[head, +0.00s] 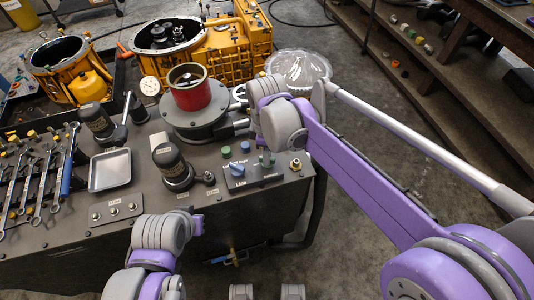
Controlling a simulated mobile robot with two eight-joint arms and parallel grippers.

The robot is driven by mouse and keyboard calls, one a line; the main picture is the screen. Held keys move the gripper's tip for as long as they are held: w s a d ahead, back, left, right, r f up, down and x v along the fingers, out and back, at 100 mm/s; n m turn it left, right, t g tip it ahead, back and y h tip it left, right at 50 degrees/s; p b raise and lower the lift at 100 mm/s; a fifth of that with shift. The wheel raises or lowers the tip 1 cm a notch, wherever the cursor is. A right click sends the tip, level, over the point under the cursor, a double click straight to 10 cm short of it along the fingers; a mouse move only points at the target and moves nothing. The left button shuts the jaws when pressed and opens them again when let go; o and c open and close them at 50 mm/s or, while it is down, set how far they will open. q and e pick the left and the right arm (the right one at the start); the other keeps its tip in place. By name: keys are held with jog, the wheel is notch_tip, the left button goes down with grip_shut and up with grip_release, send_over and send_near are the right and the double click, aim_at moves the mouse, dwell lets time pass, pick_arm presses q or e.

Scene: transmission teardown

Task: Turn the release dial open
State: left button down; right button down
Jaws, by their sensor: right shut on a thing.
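My right arm comes in from the right, its wrist beside the round grey fixture that holds a red cylinder (190,88). My right gripper (238,127) is small and partly hidden by its own wrist. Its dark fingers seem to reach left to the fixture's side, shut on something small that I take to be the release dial. The dial itself is hidden, so its angle cannot be told. A control box (258,177) with a blue knob (237,169) and green knobs stands just in front. My left arm enters at the bottom; its fingertips cannot be made out.
A silver tray (110,169), wrenches (66,165) and dark upright cylinders (173,165) stand on the bench left of the control box. Yellow transmission housings (215,55) are behind, with a clear domed dish (299,69) to their right. Wooden shelving runs along the right.

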jog(key=shift+n, duration=0.6)
jog(key=c, duration=0.9)
grip_release()
jog(key=shift+o, duration=0.2)
notch_tip(320, 180, up, 11)
jog(key=shift+p, duration=0.3)
jog(key=shift+f, duration=0.1)
